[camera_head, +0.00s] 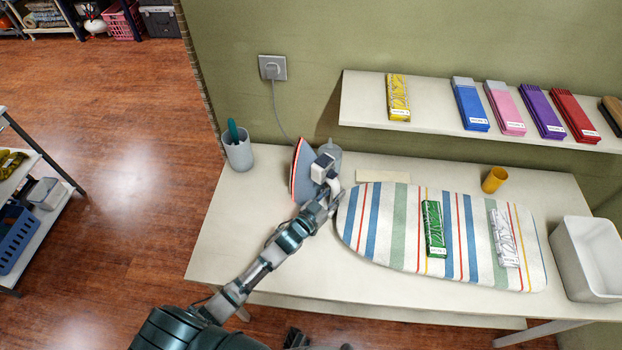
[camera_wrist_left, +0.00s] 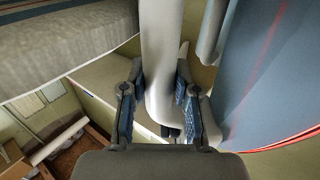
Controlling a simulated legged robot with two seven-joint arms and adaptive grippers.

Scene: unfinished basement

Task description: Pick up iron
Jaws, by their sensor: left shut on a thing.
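The iron (camera_head: 303,172) stands on its heel on the table (camera_head: 240,215), left of the striped ironing board (camera_head: 400,215). Its soleplate is blue-grey with a red edge, and its body and handle are pale. My left gripper (camera_head: 328,190) is at the iron's handle, partly covering it. In the left wrist view the handle (camera_wrist_left: 160,60) runs between the fingers of my left gripper (camera_wrist_left: 160,110), which are shut on it; the blue-grey soleplate (camera_wrist_left: 275,70) is at the right. Whether the iron touches the table is hard to tell. My right gripper does not show.
A grey cup (camera_head: 238,152) with a green-handled item stands left of the iron. A cord runs up to a wall socket (camera_head: 272,67). Green (camera_head: 433,229) and white (camera_head: 504,238) packets lie on the board. A yellow cup (camera_head: 494,180) and white bin (camera_head: 588,258) stand right. A shelf (camera_head: 435,122) overhangs the back.

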